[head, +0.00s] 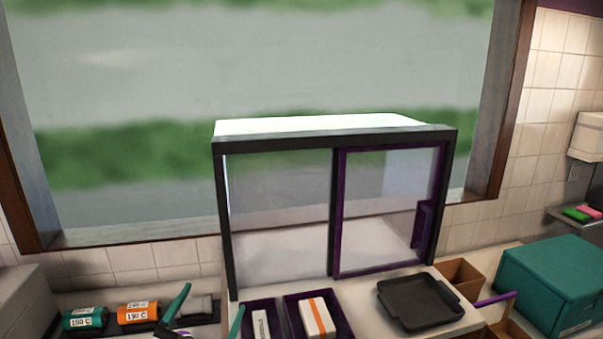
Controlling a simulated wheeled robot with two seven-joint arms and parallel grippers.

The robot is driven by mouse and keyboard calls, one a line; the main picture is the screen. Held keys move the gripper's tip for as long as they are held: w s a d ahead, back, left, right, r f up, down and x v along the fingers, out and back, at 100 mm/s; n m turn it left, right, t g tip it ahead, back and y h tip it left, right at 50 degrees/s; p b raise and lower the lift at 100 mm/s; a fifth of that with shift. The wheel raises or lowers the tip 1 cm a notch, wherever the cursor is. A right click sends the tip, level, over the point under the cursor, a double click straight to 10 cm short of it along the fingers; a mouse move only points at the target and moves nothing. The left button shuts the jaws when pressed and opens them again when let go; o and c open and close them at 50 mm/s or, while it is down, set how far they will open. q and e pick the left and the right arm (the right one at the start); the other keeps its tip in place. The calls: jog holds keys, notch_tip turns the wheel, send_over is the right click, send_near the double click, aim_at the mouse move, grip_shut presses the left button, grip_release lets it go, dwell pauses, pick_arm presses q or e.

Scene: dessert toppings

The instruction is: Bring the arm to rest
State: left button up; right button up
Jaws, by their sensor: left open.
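My left gripper (213,298) is at the bottom left, low in the head view. Its two teal fingertips stand apart with nothing seen between them. The rest of the gripper and most of its arm are cut off by the lower edge. The gripper is in front of the counter, between the bottles on the left and the purple trays. My right gripper is not in view.
A glass display case (335,138) with a purple-framed pane stands behind. In front are purple trays (345,325) holding boxes, and a dark tray (422,302). A teal bottle (85,319) and an orange bottle (138,312) lie left. A teal box (560,275) stands right.

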pick_arm(q)
jog(key=s+a+f+n+g+y, duration=0.3)
jog(key=a+f+n+g+y, duration=0.15)
jog(key=f+n+y, duration=0.35)
jog(key=s+f+m+g+h, duration=0.1)
jog(key=s+f+g, duration=0.6)
jog(key=s+f, duration=0.3)
jog(key=s+f+m+g+h, duration=0.1)
jog(key=s+f+m+g, duration=0.1)
jog(key=s+f+g, duration=0.8)
jog(key=s+f+t+b, duration=0.1)
jog(key=s+f+b, duration=0.15)
jog(key=f, duration=1.25)
jog(key=s+f+t+b, duration=0.1)
jog(key=f+t+b, duration=0.15)
jog(key=f, duration=1.15)
jog(key=s+a+f+g+b, duration=0.2)
jog(key=s+f+b, duration=0.3)
jog(key=s+f, duration=1.1)
notch_tip(320, 180, down, 4)
jog(key=shift+s+a+f, duration=0.15)
jog(key=shift+s+a, duration=0.15)
jog(key=shift+a, duration=0.3)
